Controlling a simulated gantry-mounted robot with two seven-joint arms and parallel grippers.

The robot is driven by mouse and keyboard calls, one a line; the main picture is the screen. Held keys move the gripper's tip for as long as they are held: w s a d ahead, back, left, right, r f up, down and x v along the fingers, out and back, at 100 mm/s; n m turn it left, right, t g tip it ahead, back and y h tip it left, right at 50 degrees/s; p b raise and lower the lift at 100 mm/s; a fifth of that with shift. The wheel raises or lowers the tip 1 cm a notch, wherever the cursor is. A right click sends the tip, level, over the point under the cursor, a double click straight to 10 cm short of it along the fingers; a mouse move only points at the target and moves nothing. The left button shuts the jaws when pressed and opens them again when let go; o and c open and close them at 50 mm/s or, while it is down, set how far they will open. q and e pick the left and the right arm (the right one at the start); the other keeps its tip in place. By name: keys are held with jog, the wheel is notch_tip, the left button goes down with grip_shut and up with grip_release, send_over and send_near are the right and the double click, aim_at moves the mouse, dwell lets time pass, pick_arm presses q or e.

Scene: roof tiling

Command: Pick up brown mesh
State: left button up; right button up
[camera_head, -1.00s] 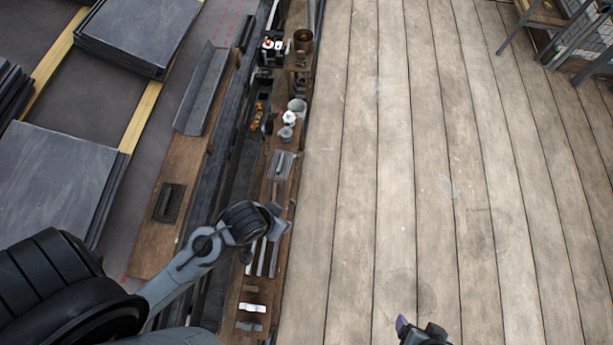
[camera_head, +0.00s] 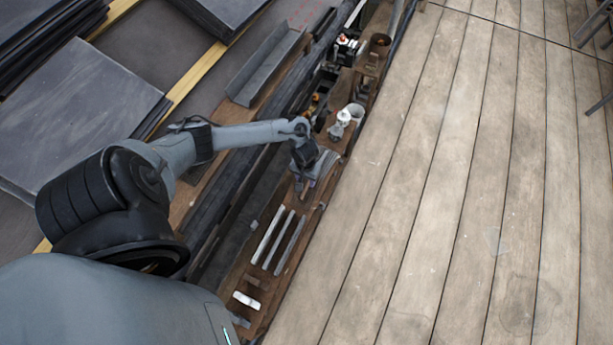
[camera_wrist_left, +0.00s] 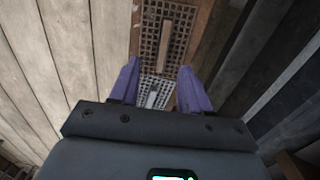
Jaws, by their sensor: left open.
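In the left wrist view, a brown mesh (camera_wrist_left: 177,43) with a square grid and a pale central strip lies on a wooden surface, beyond the fingertips. A second, greyer mesh (camera_wrist_left: 153,84) shows between the fingers. In the head view, a grey mesh (camera_head: 325,165) lies on the narrow wooden shelf beside my left gripper (camera_head: 303,183); I cannot make out the brown mesh there. My left gripper, with purple fingers also in the wrist view (camera_wrist_left: 158,72), is open and empty above the shelf. My right gripper is out of view.
Several metal strips (camera_head: 278,240) lie on the shelf nearer me. A white-topped bottle (camera_head: 343,118) and a grey cup (camera_head: 356,111) stand farther along. Dark slabs (camera_head: 75,105) are stacked at the left.

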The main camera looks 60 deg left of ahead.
pick_arm(q)
jog(key=a, duration=0.1)
jog(key=b, duration=0.4)
send_over(306, 188)
notch_tip(306, 188, down, 6)
jog(key=shift+s+a+r, duration=0.1)
jog(key=shift+s+r, duration=0.05)
jog(key=shift+r, duration=0.05)
jog(key=f+b, duration=0.4)
jog(key=f, duration=0.1)
jog(key=shift+w+b, duration=0.25)
jog(key=shift+b, duration=0.05)
grip_shut()
